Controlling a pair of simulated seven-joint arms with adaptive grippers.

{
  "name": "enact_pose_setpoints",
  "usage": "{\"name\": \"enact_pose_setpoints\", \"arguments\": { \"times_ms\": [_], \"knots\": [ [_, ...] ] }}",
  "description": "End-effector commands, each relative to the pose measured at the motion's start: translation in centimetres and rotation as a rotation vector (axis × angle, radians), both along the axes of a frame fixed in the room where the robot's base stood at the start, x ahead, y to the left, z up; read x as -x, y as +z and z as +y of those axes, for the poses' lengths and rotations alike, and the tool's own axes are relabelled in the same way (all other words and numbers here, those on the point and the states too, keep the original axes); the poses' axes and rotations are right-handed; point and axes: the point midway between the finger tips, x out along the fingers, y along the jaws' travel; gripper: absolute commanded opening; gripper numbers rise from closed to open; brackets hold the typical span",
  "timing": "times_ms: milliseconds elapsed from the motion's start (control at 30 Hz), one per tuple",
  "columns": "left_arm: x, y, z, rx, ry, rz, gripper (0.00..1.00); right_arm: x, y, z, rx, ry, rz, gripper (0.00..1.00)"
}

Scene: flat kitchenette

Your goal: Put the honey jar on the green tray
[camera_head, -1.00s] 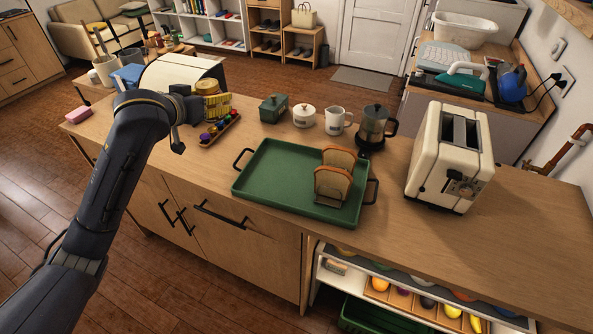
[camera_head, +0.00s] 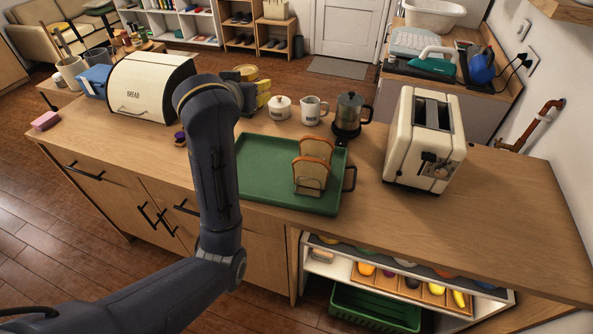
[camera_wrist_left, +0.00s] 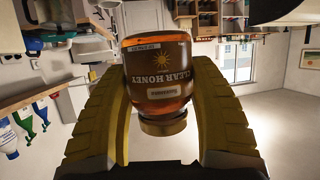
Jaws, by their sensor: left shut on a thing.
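The honey jar (camera_wrist_left: 158,75) is an amber jar with a gold lid and a "Clear Honey" label. It appears upside down in the left wrist view, between the two yellow fingers of my left gripper (camera_wrist_left: 160,88). In the head view the gold lid (camera_head: 246,71) shows just behind my wrist, with a yellow finger of the left gripper (camera_head: 258,88) beside it. The rest of the jar is hidden there. The green tray (camera_head: 262,160) lies on the counter in front of the jar, its left end partly covered by my arm. My right gripper is not in view.
A rack with bread slices (camera_head: 311,168) stands on the tray's right half; its left half looks bare. Behind are a lidded white pot (camera_head: 280,108), a white mug (camera_head: 314,110) and a coffee press (camera_head: 349,115). A toaster (camera_head: 424,140) stands right, a bread bin (camera_head: 148,88) left.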

Motion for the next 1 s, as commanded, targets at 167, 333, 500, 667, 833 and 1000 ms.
{"name": "enact_pose_setpoints", "arguments": {
  "times_ms": [167, 333, 500, 667, 833, 1000],
  "knots": [
    [0.4, -1.5, 1.9, -0.004, 0.047, 0.000, 0.12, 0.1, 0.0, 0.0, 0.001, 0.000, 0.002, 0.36],
    [0.5, -4.6, 2.0, -0.008, 0.047, 0.003, 0.12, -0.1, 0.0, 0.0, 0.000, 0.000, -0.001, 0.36],
    [0.5, -8.3, 1.9, -0.007, 0.046, 0.003, 0.12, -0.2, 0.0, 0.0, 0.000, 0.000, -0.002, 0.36],
    [0.5, -11.6, 1.9, -0.006, 0.046, 0.002, 0.12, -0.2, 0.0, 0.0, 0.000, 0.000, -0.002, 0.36],
    [0.5, -14.4, 1.9, -0.005, 0.044, 0.001, 0.12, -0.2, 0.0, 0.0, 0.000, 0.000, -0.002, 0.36],
    [0.4, -15.9, 1.9, -0.003, 0.045, -0.002, 0.12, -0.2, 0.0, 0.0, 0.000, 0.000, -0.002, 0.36]
  ]
}}
